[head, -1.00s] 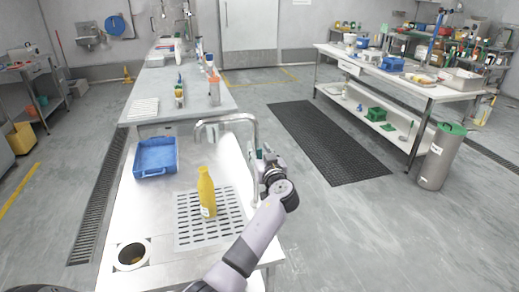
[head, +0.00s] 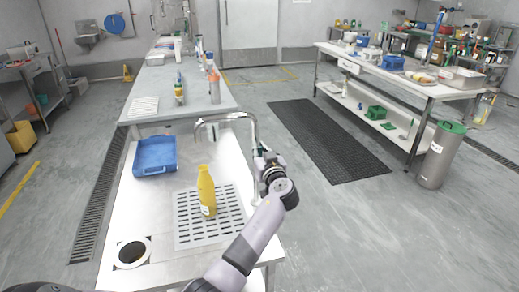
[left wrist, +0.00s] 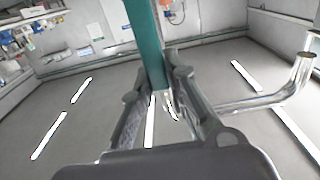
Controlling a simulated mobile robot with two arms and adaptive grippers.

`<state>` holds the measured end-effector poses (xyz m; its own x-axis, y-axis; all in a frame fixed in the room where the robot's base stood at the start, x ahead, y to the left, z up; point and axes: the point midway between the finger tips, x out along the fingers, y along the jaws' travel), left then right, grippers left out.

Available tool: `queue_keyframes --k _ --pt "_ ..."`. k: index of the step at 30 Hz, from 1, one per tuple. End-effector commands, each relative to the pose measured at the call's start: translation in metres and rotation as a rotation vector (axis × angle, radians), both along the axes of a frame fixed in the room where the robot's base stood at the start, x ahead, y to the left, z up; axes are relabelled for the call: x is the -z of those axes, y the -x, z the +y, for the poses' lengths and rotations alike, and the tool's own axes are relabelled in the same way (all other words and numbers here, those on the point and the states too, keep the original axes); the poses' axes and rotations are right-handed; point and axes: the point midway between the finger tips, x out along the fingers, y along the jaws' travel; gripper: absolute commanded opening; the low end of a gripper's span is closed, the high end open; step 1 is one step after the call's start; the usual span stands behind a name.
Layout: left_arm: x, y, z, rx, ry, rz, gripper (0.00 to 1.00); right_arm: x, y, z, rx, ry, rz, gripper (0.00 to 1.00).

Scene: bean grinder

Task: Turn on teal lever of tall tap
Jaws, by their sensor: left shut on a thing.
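The tall chrome tap (head: 225,117) stands at the right edge of the metal sink counter (head: 135,215), its spout arching to the left. Its teal lever (left wrist: 146,45) runs between the two fingers of my left gripper (left wrist: 158,95) in the left wrist view. My left gripper (head: 263,157) is shut on the lever, close beside the tap's upright pipe in the head view. There the gripper hides most of the lever. The chrome pipe (left wrist: 275,95) bends to the right of the fingers in the left wrist view. My right gripper is not in view.
A yellow bottle (head: 206,192) stands on the slotted drain plate (head: 232,222) below the spout. A blue tray (head: 155,156) lies to its left, and a round hole (head: 132,253) is near the front. The floor right of my arm is open up to the black mat (head: 325,140).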

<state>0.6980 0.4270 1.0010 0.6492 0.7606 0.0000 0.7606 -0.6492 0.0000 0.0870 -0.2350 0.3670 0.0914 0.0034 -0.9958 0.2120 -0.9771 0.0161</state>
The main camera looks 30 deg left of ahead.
Motion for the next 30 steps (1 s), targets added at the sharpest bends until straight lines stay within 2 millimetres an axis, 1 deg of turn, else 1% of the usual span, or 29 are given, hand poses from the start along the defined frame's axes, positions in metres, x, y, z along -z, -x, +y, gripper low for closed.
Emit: queue_keyframes --k 11,14,17,19,24,27,30 --pt "0.0 0.0 0.0 0.001 0.001 0.001 0.0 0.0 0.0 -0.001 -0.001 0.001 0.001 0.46" --pt "0.002 0.0 0.0 0.001 0.007 -0.007 0.0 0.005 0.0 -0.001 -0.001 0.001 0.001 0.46" --pt "0.006 0.002 0.001 0.0 0.031 -0.035 0.0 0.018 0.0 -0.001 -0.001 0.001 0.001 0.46" --pt "0.009 0.005 0.003 0.0 0.058 -0.066 0.0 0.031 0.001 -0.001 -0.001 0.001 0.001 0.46" --pt "0.009 0.011 0.009 0.001 0.123 -0.146 0.0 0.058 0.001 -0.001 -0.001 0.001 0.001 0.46" --pt "0.008 0.014 0.011 0.002 0.155 -0.181 0.0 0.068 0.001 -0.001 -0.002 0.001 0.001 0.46" --pt "0.006 0.016 0.013 0.002 0.171 -0.201 0.0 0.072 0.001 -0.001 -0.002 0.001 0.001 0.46"
